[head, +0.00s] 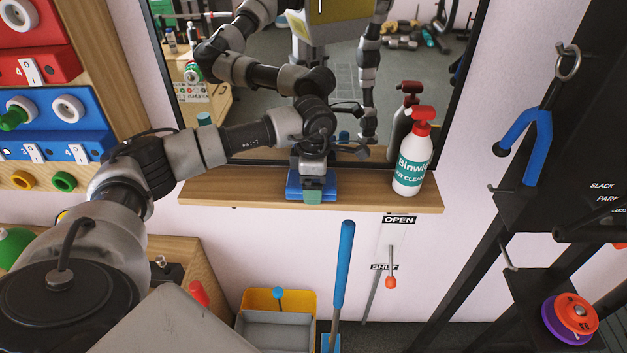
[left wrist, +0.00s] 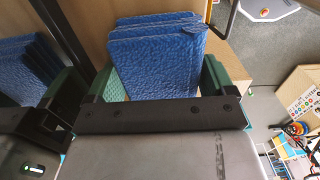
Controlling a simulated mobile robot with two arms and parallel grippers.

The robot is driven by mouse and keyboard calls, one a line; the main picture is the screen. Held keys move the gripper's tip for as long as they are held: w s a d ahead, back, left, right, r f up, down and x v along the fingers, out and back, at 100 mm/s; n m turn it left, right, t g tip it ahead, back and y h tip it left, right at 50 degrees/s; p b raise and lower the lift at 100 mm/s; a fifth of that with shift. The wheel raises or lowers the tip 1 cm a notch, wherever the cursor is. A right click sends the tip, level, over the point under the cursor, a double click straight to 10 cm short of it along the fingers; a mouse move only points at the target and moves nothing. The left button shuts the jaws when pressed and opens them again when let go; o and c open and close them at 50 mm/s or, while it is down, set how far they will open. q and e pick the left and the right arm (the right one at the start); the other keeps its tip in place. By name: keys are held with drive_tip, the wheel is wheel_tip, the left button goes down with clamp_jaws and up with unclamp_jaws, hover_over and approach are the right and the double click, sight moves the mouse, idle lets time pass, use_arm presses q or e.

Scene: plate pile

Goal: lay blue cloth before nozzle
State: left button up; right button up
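A folded blue cloth (head: 294,187) lies on the wooden shelf under the mirror. It also shows in the left wrist view as layered, quilted blue cloth (left wrist: 155,60). My left gripper (head: 312,188) is down over the cloth, with one green finger in front of it. In the left wrist view its green fingers (left wrist: 150,85) stand wide apart on either side of the cloth, with a gap at the left one. A white spray bottle (head: 411,170) with a red nozzle (head: 421,114) stands upright on the shelf to the right. My right gripper is not seen directly.
The shelf (head: 370,192) is bare between the cloth and the bottle. A large mirror (head: 400,60) rises behind it and reflects me and the bottle. A blue-handled pole (head: 343,265) and bins (head: 277,325) stand below. A dark rack (head: 500,200) is at right.

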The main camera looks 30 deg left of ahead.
use_arm(q)
drive_tip(key=shift+o, duration=0.9)
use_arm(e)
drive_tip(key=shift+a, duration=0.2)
use_arm(q)
drive_tip(key=shift+r, duration=0.1)
drive_tip(key=shift+r, duration=0.6)
wheel_tip(320, 180, up, 11)
drive_tip(key=b, duration=0.1)
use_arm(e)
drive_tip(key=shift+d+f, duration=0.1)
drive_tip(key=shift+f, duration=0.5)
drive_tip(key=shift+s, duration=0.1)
